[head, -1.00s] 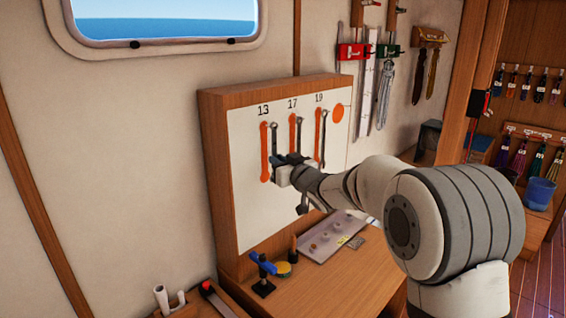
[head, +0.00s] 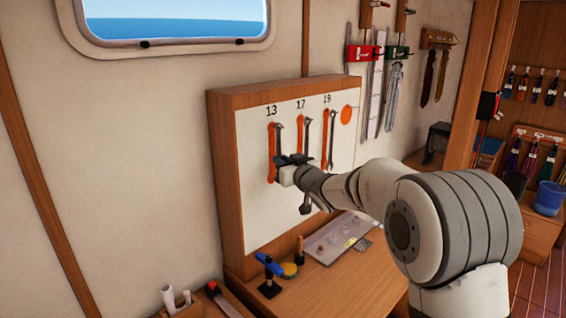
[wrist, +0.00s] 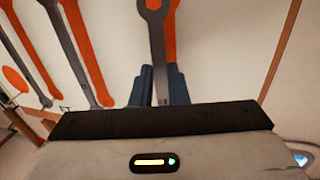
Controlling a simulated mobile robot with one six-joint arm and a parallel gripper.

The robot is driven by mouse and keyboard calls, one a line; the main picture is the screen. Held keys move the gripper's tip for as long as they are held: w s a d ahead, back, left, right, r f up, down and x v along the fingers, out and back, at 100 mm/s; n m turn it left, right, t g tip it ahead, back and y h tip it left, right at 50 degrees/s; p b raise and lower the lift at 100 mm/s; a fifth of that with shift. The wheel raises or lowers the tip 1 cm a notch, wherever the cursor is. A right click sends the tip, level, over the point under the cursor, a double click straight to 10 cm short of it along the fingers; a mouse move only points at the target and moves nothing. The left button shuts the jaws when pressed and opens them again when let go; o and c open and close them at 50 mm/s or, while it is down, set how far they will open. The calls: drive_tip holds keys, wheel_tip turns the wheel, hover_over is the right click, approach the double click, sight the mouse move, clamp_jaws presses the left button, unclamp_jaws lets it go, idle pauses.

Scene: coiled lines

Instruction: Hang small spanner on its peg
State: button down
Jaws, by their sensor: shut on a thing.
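The small spanner (head: 279,136) is dark and stands upright, open end up, in front of the white tool board (head: 257,215). It is close beside the orange outline (head: 271,150) under the number 13. My gripper (head: 286,160) is shut on its lower shank. In the wrist view the small spanner (wrist: 156,35) rises between the blue-grey fingers (wrist: 160,85), with an orange outline (wrist: 173,50) partly behind it. I cannot make out the peg at 13, or whether the spanner touches it.
Two larger spanners hang beside the outlines under 17 (head: 305,135) and 19 (head: 331,135), right of my gripper. Below is a wooden bench (head: 315,285) with a small blue vice (head: 270,268) and a grey tray (head: 335,240).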

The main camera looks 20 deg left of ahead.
drive_tip(key=c, duration=1.3)
unclamp_jaws()
drive_tip(key=s+d+f+m+h+b, duration=0.15)
drive_tip(key=s+d+h, duration=0.3)
drive_tip(key=d, duration=0.45)
drive_tip(key=s+d+f+m+g+h+b, duration=0.1)
drive_tip(key=s+d+f+m+h, duration=0.15)
drive_tip(key=s+d, duration=0.45)
drive_tip(key=s+d+f+m+h+b, duration=0.1)
drive_tip(key=s+d+m+h, duration=0.2)
drive_tip(key=d, duration=0.9)
drive_tip(key=s+d+f+g, duration=0.2)
drive_tip(key=s+f, duration=0.1)
drive_tip(key=s, duration=0.5)
drive_tip(key=s+d+f+m+g+h, duration=0.1)
drive_tip(key=s+d+f+g, duration=0.2)
drive_tip(key=s, duration=0.6)
drive_tip(key=s+d+f+g+h, duration=0.1)
drive_tip(key=s+d+f+g, duration=0.2)
drive_tip(key=s, duration=0.6)
wheel_tip(320, 180, down, 2)
drive_tip(key=shift+s+d+f+m+b, duration=0.1)
drive_tip(key=shift+f+m+b, duration=0.05)
drive_tip(key=shift+m+b, duration=0.25)
